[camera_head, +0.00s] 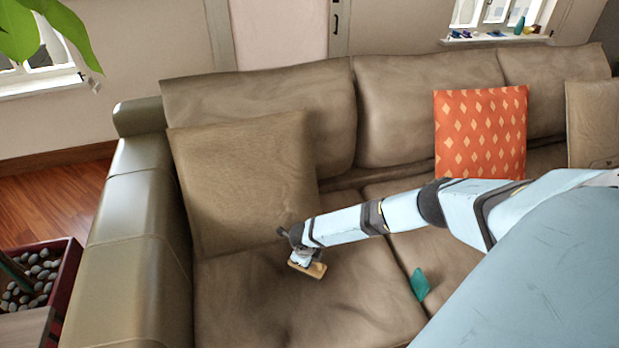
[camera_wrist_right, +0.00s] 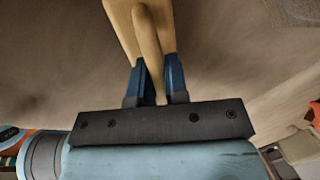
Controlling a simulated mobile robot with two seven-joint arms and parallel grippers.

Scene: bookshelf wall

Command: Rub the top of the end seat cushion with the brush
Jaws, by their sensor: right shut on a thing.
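The end seat cushion (camera_head: 250,310) is the brown leather seat at the left end of the sofa, beside the armrest. My right arm reaches in from the right, and my right gripper (camera_head: 300,258) is over the middle of this cushion. It is shut on the brush (camera_head: 312,269), whose light wooden body shows just below the gripper. In the right wrist view, the blue fingers of the gripper (camera_wrist_right: 152,85) clasp the tan wooden brush (camera_wrist_right: 146,35). The brush is at or just above the cushion; I cannot tell whether it touches. My left gripper is not in view.
A large brown back pillow (camera_head: 245,180) leans just behind the brush. The armrest (camera_head: 135,235) bounds the left side. A small teal object (camera_head: 419,284) lies near the seat seam, right of the brush. An orange pillow (camera_head: 480,130) stands further right. The cushion's front is clear.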

